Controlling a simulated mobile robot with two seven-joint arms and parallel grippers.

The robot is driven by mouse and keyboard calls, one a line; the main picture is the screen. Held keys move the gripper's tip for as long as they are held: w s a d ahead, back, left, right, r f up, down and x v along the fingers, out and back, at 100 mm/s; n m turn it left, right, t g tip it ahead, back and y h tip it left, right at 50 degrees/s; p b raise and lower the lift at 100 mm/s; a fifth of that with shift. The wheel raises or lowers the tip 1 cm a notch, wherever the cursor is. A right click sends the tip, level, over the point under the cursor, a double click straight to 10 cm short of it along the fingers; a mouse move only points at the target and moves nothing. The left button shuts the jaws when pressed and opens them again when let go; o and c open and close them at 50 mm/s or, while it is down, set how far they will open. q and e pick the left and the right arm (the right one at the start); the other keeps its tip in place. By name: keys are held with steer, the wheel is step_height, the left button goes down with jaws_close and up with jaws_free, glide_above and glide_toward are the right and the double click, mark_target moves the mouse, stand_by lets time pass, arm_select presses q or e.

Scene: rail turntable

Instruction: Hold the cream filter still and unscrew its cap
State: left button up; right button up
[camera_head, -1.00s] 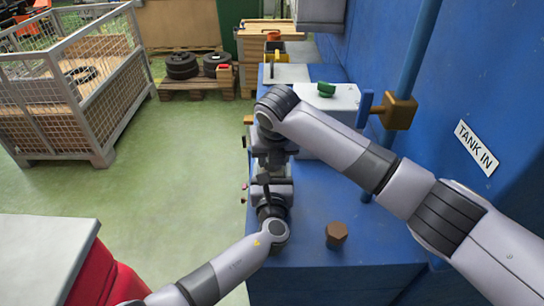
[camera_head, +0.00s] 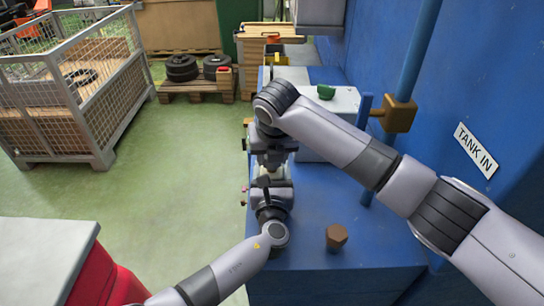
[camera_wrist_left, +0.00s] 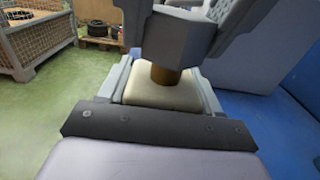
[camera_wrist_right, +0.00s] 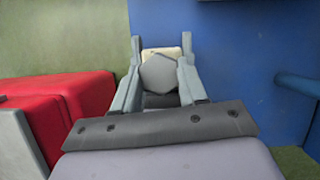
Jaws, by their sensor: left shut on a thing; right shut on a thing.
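The cream filter (camera_wrist_left: 165,97) sits between the fingers of my left gripper (camera_wrist_left: 164,88) in the left wrist view, and the gripper is shut on it. A brown round neck (camera_wrist_left: 165,74) rises from the filter's top towards my right gripper. In the right wrist view my right gripper (camera_wrist_right: 160,78) is shut on a grey six-sided cap (camera_wrist_right: 159,74), with the cream filter's edge (camera_wrist_right: 162,52) showing behind it. In the head view my right gripper (camera_head: 272,152) is just above my left gripper (camera_head: 271,184); the arms hide most of the filter and cap.
A brown six-sided piece (camera_head: 336,237) stands on the blue bench (camera_head: 375,235). A pale box (camera_head: 343,104) with a green knob (camera_head: 326,91) and a brown valve block (camera_head: 399,114) lie beyond. A blue wall is at right.

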steer(key=shift+r, duration=0.85)
steer(key=shift+r, duration=2.4)
arm_select(q)
steer(key=o, duration=1.6)
